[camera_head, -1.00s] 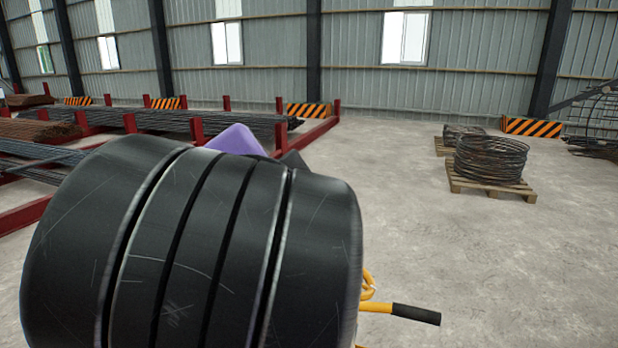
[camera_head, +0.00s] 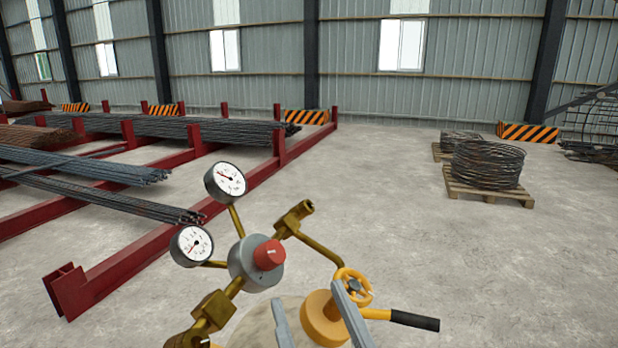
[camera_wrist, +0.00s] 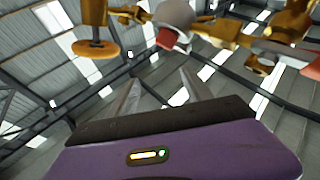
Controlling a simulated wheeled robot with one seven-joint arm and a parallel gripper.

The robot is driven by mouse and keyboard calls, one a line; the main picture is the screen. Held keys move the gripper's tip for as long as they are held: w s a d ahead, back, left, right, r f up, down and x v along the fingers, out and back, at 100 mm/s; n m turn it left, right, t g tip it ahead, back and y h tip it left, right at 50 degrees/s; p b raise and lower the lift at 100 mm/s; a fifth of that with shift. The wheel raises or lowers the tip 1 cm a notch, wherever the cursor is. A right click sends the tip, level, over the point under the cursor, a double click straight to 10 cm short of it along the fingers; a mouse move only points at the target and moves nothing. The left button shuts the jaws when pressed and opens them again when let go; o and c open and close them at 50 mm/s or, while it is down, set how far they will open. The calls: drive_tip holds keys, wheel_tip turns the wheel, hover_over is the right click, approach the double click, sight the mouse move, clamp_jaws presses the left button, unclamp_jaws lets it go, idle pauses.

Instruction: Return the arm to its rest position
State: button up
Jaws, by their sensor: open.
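My gripper (camera_head: 308,294) shows at the bottom of the head view as two separated grey fingers, open with nothing between the tips. In the wrist view its fingers (camera_wrist: 157,84) point upward from the purple housing, apart and empty. Just beyond them is a gas regulator (camera_head: 256,262) with two white dial gauges, brass fittings and a red knob. It also shows along the top of the wrist view (camera_wrist: 175,15), apart from the fingertips. The lower part of my arm is out of the head view.
A yellow handwheel (camera_head: 353,287) and a yellow bar with a black grip (camera_head: 414,321) are beside the fingers. A red rack (camera_head: 110,283) with rebar bundles stands left. Wire coils (camera_head: 487,164) sit on a pallet (camera_head: 488,194) at right. The concrete floor between is clear.

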drive_tip(key=s+d+f+m+g+h, duration=0.1)
drive_tip(key=s+d+f+g+h, duration=0.1)
drive_tip(key=s+d+f, duration=0.4)
drive_tip(key=s+d+f+m+g+h, duration=0.2)
drive_tip(key=s+d+f+h, duration=0.1)
drive_tip(key=s+d+f, duration=0.4)
drive_tip(key=s+d+f+m+g+h, duration=0.2)
drive_tip(key=s+d+f, duration=0.4)
drive_tip(key=s+f, duration=0.5)
drive_tip(key=s+h, duration=0.1)
drive_tip(key=s, duration=0.4)
drive_tip(key=shift+s+d+f, duration=0.2)
drive_tip(key=shift+s+f, duration=0.1)
drive_tip(key=shift+f, duration=0.05)
idle(0.4)
